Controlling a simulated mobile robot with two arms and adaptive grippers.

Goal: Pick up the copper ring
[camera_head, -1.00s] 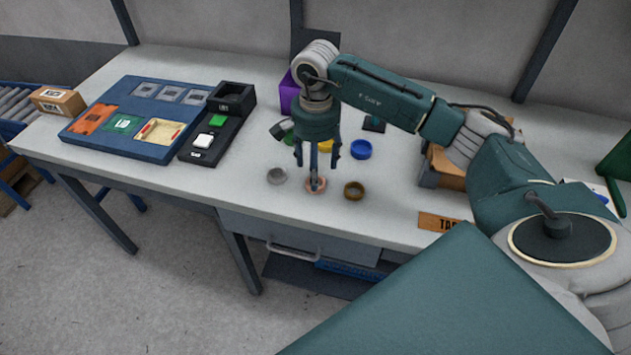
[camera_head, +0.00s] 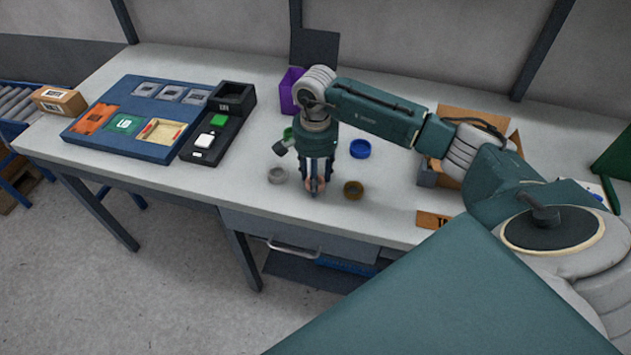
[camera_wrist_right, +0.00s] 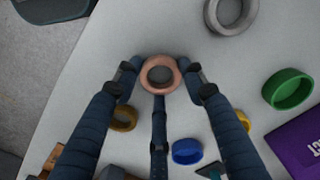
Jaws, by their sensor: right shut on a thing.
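The copper ring (camera_wrist_right: 146,76) is a pinkish ring in the upper middle of the right wrist view. My right gripper (camera_wrist_right: 161,82) has its fingers closed around the ring, with fingertips at its left, right and lower sides. In the head view the right gripper (camera_head: 315,186) points down at the table near its front edge, and the copper ring (camera_head: 309,184) is mostly hidden between the fingers. I cannot tell whether the ring is touching the table. My left gripper is in neither view.
A blue ring (camera_head: 360,149) and a purple box (camera_head: 289,92) are farther back. A blue tray board (camera_head: 88,142) and a black device (camera_head: 207,152) stand left.

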